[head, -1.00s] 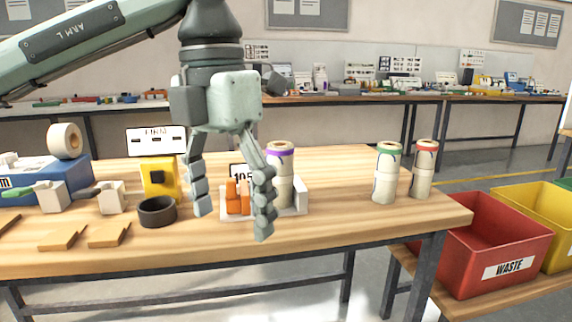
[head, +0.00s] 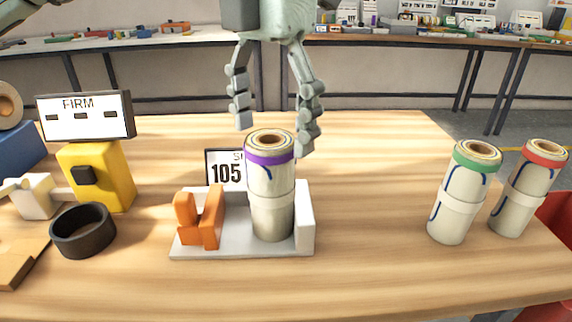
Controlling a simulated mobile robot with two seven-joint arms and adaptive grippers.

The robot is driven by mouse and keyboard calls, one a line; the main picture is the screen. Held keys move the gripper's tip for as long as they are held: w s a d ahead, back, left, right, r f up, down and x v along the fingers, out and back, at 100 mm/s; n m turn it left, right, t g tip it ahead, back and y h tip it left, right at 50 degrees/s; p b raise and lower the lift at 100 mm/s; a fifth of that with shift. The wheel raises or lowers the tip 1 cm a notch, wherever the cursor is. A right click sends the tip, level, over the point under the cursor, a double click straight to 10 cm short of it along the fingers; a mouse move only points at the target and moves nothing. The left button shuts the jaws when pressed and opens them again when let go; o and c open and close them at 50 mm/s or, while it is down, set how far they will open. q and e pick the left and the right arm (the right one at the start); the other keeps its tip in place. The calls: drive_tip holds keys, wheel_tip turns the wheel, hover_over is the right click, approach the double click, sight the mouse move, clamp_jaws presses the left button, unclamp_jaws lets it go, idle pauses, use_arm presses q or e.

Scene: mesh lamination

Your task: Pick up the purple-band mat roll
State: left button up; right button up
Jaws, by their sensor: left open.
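The purple-band mat roll (head: 271,188) is a pale cylinder with a purple ring near its top. It stands upright on a light grey holder (head: 205,245), with orange blocks (head: 200,217) to its left and a low white wall at its right. My left gripper (head: 274,136) is open, its fingers pointing down. In the picture the fingertips flank the roll's top, one left and one right. I cannot tell whether they are over it or behind it; they do not grip it. My right gripper is out of view.
A green-band roll (head: 458,190) and a red-band roll (head: 530,188) stand at the right. A "105" display (head: 226,171) is behind the holder. A yellow device with a "FIRM" sign (head: 86,117) and a black ring (head: 83,231) are at the left. Bare table lies right of the holder.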

sight(271, 139)
use_arm(q)
drive_tip(key=shift+w+f, duration=0.15)
drive_tip(key=shift+w, duration=0.05)
drive_tip(key=shift+f, duration=0.4)
wheel_tip(271, 139, down, 2)
drive_tip(key=shift+s+f, duration=0.1)
drive_tip(key=shift+s, duration=0.05)
wheel_tip(271, 139, down, 4)
drive_tip(key=shift+a+r+p, duration=0.15)
drive_tip(key=shift+p, duration=0.2)
drive_tip(key=shift+f, duration=0.4)
drive_tip(key=c, duration=1.4)
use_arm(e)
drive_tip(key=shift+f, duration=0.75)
use_arm(q)
drive_tip(key=shift+r, duration=0.1)
